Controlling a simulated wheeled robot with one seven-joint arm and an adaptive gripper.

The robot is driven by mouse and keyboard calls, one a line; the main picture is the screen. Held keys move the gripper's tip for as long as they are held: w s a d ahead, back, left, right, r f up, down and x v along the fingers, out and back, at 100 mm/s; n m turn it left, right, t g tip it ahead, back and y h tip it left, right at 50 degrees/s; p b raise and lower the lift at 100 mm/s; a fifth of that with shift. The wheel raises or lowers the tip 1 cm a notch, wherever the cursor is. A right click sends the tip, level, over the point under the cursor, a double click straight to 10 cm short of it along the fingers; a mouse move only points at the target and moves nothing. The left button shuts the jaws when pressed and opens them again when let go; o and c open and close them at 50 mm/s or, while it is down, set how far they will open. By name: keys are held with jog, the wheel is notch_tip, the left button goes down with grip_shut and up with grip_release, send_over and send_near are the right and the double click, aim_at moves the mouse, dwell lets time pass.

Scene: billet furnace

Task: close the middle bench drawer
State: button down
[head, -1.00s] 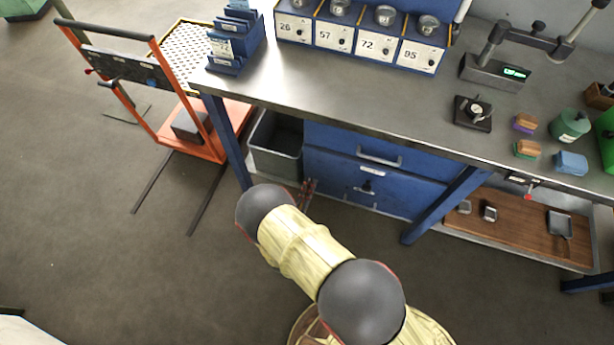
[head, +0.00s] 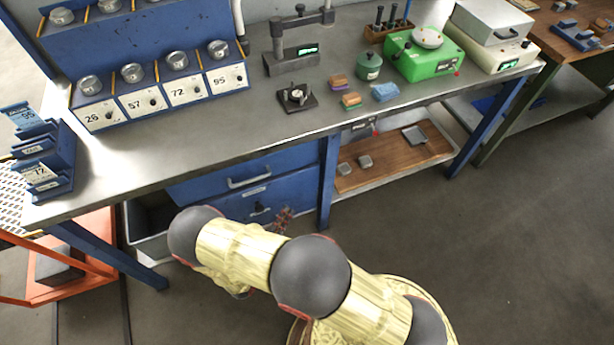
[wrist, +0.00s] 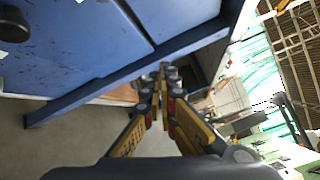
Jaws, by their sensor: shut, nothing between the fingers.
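The blue drawer unit under the left half of the bench shows an upper drawer (head: 215,186) with a pale bar handle and a lower drawer (head: 300,197) with a dark knob. I cannot tell how far either stands out, or which is the middle one. A small handle with a red part (head: 360,127) sits under the bench top right of the leg. My gripper (wrist: 165,82) is shut and empty in the wrist view, its fingertips near the blue bench leg (wrist: 85,98). In the head view, its reddish fingers (head: 283,217) show beside the lower drawer, partly behind my arm.
The blue bench leg (head: 327,180) stands right of the drawers, beside a low wooden shelf (head: 390,160). A grey bin (head: 150,225) and an orange trolley (head: 85,270) are at the left. The bench top carries a green device (head: 425,60). Floor at the right is clear.

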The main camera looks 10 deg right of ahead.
jog(key=s+d+r+m+g+h+p, duration=0.1)
jog(key=s+d+m+g+h, duration=0.2)
jog(key=s+d+m+g, duration=0.45)
jog(key=s+d+r+m+g+h, duration=0.1)
jog(key=s+d+m+g+h, duration=0.25)
jog(key=d+m+g, duration=0.75)
jog(key=s+d+r+m+g+y+p, duration=0.1)
jog(key=s+d+m+g+y+p, duration=0.1)
jog(key=s+m+g+y, duration=1.05)
jog(key=s+a+m+t+y, duration=0.1)
jog(key=s+a+m+y, duration=0.1)
jog(key=a+m+y, duration=0.95)
jog(key=w+a+f+m+t+y+p, duration=0.15)
jog(key=w+m+t+y, duration=0.6)
jog(key=m, duration=1.05)
jog(key=w+d+f+m+t+y+p, duration=0.1)
jog(key=w+d+f+m+t, duration=0.1)
jog(key=w+d+m+t, duration=0.7)
jog(key=w+d+f+m+t+p, duration=0.1)
jog(key=w+d+m+t, duration=0.3)
jog(key=w+m+t, duration=0.8)
jog(key=m+g+b, duration=0.2)
jog(key=m+b, duration=0.1)
send_over(312, 177)
jog(key=s+a, duration=0.1)
jog(key=s, duration=0.3)
jog(key=shift+s+a+f, duration=0.1)
